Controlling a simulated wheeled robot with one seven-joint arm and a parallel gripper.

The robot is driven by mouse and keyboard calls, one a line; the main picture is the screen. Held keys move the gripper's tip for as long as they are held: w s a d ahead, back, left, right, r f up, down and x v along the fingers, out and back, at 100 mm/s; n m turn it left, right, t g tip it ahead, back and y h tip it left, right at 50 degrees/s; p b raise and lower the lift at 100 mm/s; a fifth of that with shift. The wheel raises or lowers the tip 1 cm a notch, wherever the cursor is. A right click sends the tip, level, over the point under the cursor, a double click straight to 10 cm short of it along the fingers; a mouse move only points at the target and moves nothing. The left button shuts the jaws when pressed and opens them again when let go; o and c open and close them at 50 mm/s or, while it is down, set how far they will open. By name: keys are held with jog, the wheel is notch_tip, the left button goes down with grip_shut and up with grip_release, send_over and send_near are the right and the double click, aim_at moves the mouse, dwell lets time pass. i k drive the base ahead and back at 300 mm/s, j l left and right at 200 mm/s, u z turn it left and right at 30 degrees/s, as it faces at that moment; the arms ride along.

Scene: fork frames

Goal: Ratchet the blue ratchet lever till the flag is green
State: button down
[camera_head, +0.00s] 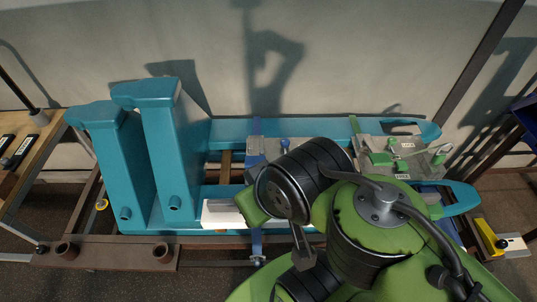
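A blue round knob (285,144) stands on a grey plate at the middle of the teal frame. A blue upright bar (257,240) hangs at the frame's front edge, left of my arm. I cannot tell which blue part is the ratchet lever. I cannot make out the flag; green parts (408,153) with small labels sit on a grey fixture at the right. My green and black arm covers the middle and lower right. My gripper is hidden behind the arm's links, so its fingers and any contact do not show.
A large teal frame (180,150) with two thick uprights rests on a brown steel base (120,252). A wooden bench (40,140) stands at the left. A yellow piece with a white plate (513,243) is at the right. A wall closes the back.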

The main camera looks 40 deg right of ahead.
aim_at(256, 157)
jog(key=z, duration=1.15)
jog(key=j+u, duration=0.4)
jog(key=j, duration=0.25)
